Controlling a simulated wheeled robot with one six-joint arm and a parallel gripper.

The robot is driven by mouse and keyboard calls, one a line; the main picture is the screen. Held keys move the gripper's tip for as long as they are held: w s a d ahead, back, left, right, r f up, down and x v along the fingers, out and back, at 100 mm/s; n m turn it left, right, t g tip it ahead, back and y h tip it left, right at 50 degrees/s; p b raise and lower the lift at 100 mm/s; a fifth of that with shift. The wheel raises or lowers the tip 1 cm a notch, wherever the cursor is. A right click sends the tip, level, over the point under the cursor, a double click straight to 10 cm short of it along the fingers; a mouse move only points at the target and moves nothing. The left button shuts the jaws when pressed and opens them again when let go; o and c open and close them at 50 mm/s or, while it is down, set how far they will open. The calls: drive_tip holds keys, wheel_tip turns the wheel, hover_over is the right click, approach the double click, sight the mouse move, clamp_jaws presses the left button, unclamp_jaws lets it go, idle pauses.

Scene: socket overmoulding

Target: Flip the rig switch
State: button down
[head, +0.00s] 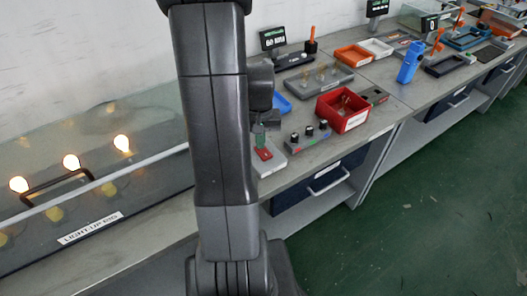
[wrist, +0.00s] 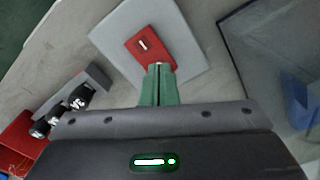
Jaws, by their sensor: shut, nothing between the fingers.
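The rig switch is a red plate (head: 263,154) on a pale grey base (head: 270,165) at the bench's left part, just right of my arm in the head view. In the wrist view the red plate (wrist: 143,44) bears a small white mark and sits on the grey base (wrist: 112,33). My gripper (wrist: 158,68) has green fingers, shut and empty, with tips over the lower edge of the red plate. In the head view my gripper (head: 260,143) is just above the plate. I cannot tell whether the tips touch it.
A box with three black knobs (head: 310,134) stands to the right of the switch, beside a red bin (head: 343,122). A blue tray (head: 281,103) lies behind. At left, a clear-lidded case labelled "LIGHT-UP RIG" (head: 90,228) has glowing bulbs.

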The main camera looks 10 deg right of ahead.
drive_tip(key=shift+f, duration=0.2)
drive_tip(key=shift+r, duration=0.15)
wheel_tip(320, 180, up, 7)
drive_tip(key=p, duration=0.5)
drive_tip(key=shift+f, duration=0.25)
wheel_tip(320, 180, down, 7)
drive_tip(key=b, duration=0.5)
drive_tip(key=shift+r, duration=0.2)
drive_tip(key=shift+r, duration=0.1)
idle(0.4)
